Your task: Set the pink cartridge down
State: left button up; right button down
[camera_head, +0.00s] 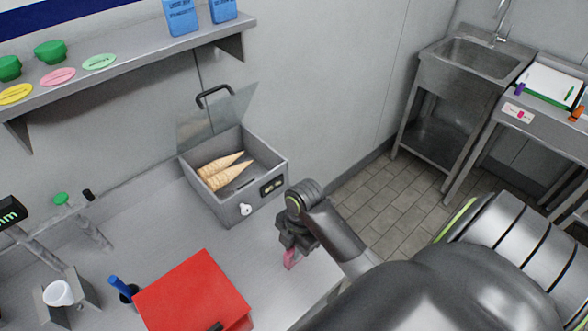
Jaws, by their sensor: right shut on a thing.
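The pink cartridge (290,259) is between the fingers of my right gripper (288,247). Only its lower part shows below the fingers; the rest is hidden by the gripper. My right gripper is shut on it and points down over the grey counter (262,270), right of the red box and in front of the metal cone box. I cannot tell whether the cartridge touches the counter. My left gripper is not in view.
A metal box (232,210) with an open clear lid holds cones (223,170). A red box (192,296) lies at the front. A blue-handled tool (120,287) and a white cup (58,293) stand at left. A shelf (130,62) runs above; a sink (480,58) is at right.

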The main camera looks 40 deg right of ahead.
jog(key=shift+f, duration=0.2)
jog(key=c, duration=1.3)
grip_release()
jog(key=shift+r, duration=0.15)
jog(key=shift+d+r, duration=0.1)
jog(key=shift+r, duration=0.25)
jog(key=r, duration=0.3)
jog(key=shift+d, duration=0.2)
jog(key=r+p, duration=0.3)
jog(key=r, duration=0.1)
jog(key=d+r+p, duration=0.1)
jog(key=r+p, duration=0.1)
jog(key=shift+r+p, duration=0.3)
jog(key=shift+p, duration=0.05)
jog(key=shift+w+d+r+p, duration=0.1)
jog(key=shift+d+r+p, duration=0.05)
jog(key=shift+r+p, duration=0.65)
